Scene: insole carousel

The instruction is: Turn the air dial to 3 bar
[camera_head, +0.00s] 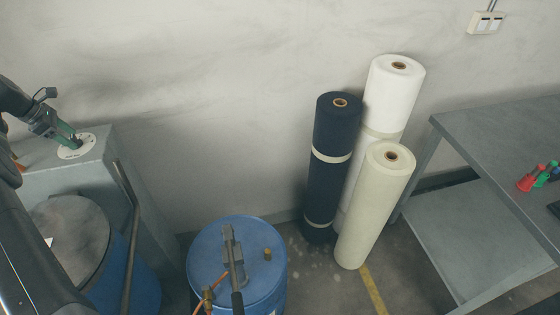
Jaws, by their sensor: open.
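The air dial (84,151) shows as a round white plate with dark marks on top of a grey cabinet at the far left. My gripper (76,142) is at the end of my dark arm, with green parts near its tips. It is open and points down at the middle of the dial. The dial's knob is mostly hidden by the fingers. I cannot tell whether the fingers touch it, and the marks are too small to read.
The grey cabinet (128,182) stands against the wall. A blue drum (205,262) with a pump on top stands right of it, and another drum (75,235) sits at the lower left. Several fabric rolls (328,185) lean near the wall. A grey table (500,130) is at the right.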

